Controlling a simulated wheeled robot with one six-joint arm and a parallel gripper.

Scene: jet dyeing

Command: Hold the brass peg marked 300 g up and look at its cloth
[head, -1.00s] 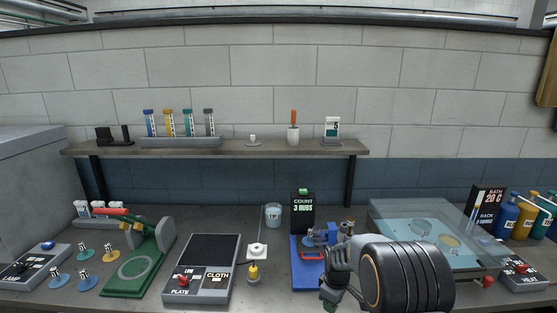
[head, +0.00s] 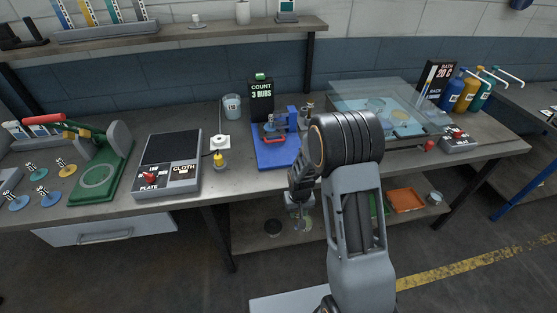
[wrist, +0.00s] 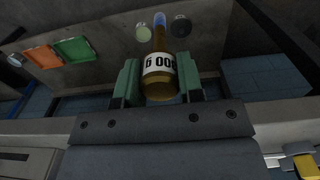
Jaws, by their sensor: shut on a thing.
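In the wrist view my gripper (wrist: 161,82) has its green jaws shut on a brass peg (wrist: 160,84). The peg has a white band that reads 300 g upside down. Its narrower far end carries a light blue tip (wrist: 159,19); I cannot tell whether this is its cloth, and no cloth face shows clearly. In the head view my gripper (head: 298,192) points down at the bench's front edge. The peg cannot be made out for certain there.
The bench (head: 225,186) holds a blue stand (head: 275,153), a black count sign (head: 261,101), a plate box (head: 166,164) and a green press (head: 99,178). A clear-lidded bath (head: 375,104) stands right. Orange (head: 406,200) and green trays lie on the lower shelf.

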